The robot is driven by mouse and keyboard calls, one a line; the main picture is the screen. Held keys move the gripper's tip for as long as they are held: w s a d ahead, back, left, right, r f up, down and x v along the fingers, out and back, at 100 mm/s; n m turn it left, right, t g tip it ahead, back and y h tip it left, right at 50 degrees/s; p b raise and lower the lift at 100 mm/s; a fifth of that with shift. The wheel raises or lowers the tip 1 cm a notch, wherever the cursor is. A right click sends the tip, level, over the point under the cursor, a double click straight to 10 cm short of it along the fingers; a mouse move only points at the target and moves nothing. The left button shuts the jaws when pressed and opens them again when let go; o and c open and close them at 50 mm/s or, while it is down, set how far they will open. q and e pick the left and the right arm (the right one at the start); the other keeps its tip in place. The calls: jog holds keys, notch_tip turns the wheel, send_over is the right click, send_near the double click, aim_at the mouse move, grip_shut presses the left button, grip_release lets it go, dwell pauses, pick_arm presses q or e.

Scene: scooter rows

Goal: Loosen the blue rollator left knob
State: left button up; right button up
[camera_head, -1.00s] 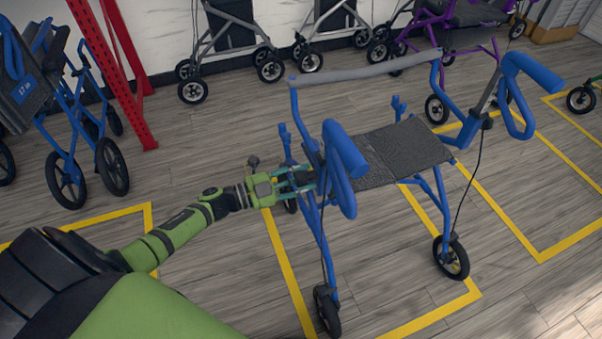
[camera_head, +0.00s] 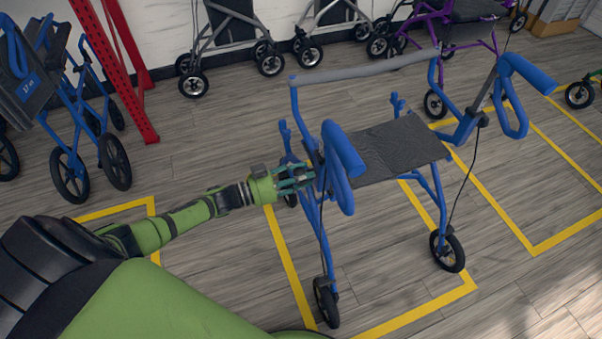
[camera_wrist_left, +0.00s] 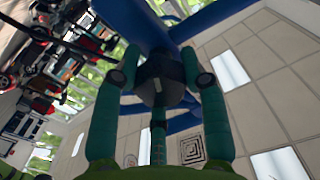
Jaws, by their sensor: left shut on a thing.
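The blue rollator (camera_head: 340,165) stands upright on the wood floor, with a dark seat and blue handles. My left gripper (camera_head: 302,177) reaches in from the left to its left side frame, below the left handle. In the left wrist view a dark faceted knob (camera_wrist_left: 160,79) sits on the blue frame tube (camera_wrist_left: 140,25). The fingers of my left gripper (camera_wrist_left: 161,80) are shut on this knob, one on each side. In the head view the knob is largely hidden by the fingers. My right gripper is not in view.
Yellow floor lines (camera_head: 285,255) mark a bay around the rollator. A red metal post (camera_head: 120,80) and a blue wheelchair-like frame (camera_head: 75,110) stand at the left. Grey walkers (camera_head: 235,40) and a purple one (camera_head: 470,30) line the back. Floor in front is clear.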

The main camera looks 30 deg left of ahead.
pick_arm(q)
jog(key=shift+w+a+r+n, duration=0.1)
jog(key=shift+w+n, duration=0.05)
jog(key=shift+n, duration=1.15)
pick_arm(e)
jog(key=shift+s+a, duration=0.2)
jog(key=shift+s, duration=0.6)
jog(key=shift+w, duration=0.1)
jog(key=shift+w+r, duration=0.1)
pick_arm(q)
jog(key=o, duration=1.1)
jog(key=shift+o, duration=0.2)
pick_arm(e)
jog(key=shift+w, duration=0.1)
